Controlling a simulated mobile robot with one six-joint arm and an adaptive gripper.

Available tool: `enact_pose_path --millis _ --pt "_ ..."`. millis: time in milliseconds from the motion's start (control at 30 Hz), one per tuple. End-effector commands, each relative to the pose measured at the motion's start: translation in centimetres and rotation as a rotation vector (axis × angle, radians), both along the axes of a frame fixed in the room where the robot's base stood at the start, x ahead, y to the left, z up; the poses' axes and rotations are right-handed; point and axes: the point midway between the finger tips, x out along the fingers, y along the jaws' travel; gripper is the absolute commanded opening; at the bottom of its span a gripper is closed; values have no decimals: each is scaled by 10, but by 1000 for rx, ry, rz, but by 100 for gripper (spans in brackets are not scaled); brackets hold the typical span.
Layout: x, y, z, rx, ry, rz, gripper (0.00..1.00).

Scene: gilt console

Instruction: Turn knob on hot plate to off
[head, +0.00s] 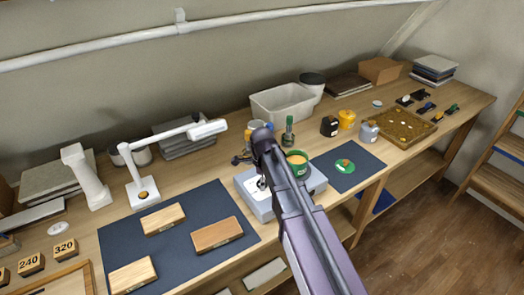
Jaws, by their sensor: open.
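The hot plate (254,203) is a pale grey box near the front edge of the bench, right of the dark blue mat. A green cup (297,158) with orange-yellow contents stands on its right part. My arm crosses in front of the hot plate and hides much of its middle. My gripper (262,182) shows only in small part, beside the arm over the hot plate's left part; it is open. I cannot make out the knob or its setting, nor whether the gripper touches it.
The dark blue mat (190,258) holds wooden blocks. A white desk lamp (143,196) stands behind it. Small bottles and a white bin (283,104) are behind the hot plate. A smaller blue mat (368,160) with a green disc and a wooden tray (402,125) lie to the right.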

Motion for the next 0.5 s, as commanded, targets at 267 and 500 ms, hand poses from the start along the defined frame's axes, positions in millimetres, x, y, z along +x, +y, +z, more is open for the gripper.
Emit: enact_pose_path --millis 267,500 --pt "0 0 30 0 0 3 89" --pt "0 0 49 0 0 4 89"
